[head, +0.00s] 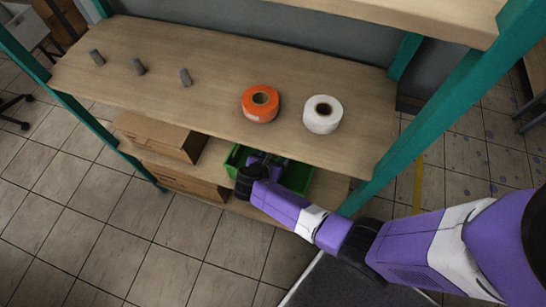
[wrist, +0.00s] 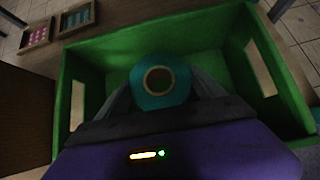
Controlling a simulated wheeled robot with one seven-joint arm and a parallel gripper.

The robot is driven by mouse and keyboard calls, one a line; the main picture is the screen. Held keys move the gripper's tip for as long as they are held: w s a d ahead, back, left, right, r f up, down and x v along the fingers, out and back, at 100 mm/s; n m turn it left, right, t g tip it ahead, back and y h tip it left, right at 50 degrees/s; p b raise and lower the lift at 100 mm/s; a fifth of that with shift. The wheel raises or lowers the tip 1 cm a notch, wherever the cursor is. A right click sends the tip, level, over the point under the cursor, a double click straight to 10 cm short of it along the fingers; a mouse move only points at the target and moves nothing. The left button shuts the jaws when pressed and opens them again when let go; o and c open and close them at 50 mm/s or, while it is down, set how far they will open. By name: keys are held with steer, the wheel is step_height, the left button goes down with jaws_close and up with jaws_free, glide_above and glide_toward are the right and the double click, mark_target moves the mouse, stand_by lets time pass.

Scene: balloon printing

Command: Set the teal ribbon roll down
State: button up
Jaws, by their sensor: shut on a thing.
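The teal ribbon roll (wrist: 160,82) is between the fingers of my gripper (wrist: 160,90) in the wrist view, its core hole facing the camera. My gripper is shut on it. Roll and gripper are over or inside a green crate (wrist: 72,70), with crate walls on the left, right and far sides. I cannot tell whether the roll touches the crate floor. In the head view the green crate (head: 297,178) stands on the lower shelf, and my arm reaches into it. The roll is hidden there.
On the upper shelf (head: 215,120) stand an orange roll (head: 260,110), a white roll (head: 322,122) and three grey pegs (head: 138,67). Cardboard boxes (head: 160,136) are left of the crate. Two small trays (wrist: 58,24) lie beyond it. A teal post (head: 430,110) rises at the right.

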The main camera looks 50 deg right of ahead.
steer(key=shift+f, duration=0.35)
steer(key=o, duration=1.4)
steer(key=shift+o, duration=0.2)
steer(key=shift+r, duration=0.2)
steer(key=v, duration=1.2)
steer(key=shift+r+p, duration=0.35)
steer(key=shift+r, duration=0.1)
steer(key=shift+a, duration=0.1)
